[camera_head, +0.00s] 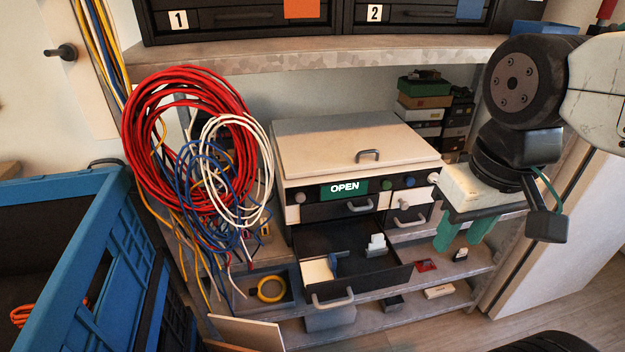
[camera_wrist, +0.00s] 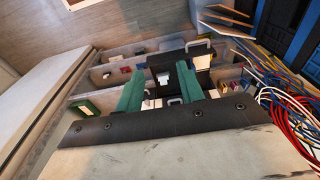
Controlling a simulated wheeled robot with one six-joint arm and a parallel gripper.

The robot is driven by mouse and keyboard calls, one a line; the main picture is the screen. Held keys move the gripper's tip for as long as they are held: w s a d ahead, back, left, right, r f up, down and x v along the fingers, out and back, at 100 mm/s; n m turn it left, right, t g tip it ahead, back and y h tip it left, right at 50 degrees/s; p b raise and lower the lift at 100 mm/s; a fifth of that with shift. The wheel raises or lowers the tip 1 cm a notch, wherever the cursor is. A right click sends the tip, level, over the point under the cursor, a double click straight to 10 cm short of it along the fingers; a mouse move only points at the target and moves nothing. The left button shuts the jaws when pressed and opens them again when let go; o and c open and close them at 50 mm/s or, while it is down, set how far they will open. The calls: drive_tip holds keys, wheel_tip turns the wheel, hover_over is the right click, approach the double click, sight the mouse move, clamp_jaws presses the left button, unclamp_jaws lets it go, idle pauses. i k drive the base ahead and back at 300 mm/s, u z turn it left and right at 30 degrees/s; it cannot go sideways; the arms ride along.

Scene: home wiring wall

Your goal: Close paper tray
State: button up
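The paper tray (camera_head: 388,274) is a dark drawer pulled far out of the cream printer-like box (camera_head: 345,145). A grey bar handle (camera_head: 333,302) is on its front. A cream block (camera_head: 317,270), a small blue piece (camera_head: 336,260) and a white piece (camera_head: 376,244) lie inside it. My gripper (camera_head: 464,232) hangs to the right of the tray, apart from it. Its two green fingers are spread with nothing between them. The wrist view shows the same open fingers (camera_wrist: 159,87), with the dark tray (camera_wrist: 178,60) beyond them.
Red, white and blue cable coils (camera_head: 190,130) hang left of the box. A blue crate (camera_head: 60,240) stands at the left. A shelf (camera_head: 330,55) runs above. Small items and a yellow ring (camera_head: 271,289) sit on the lower shelves. Floor shows at the lower right.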

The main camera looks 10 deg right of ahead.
sight(358, 271)
drive_tip(key=z, duration=0.75)
drive_tip(key=k, duration=0.9)
drive_tip(key=u, duration=0.1)
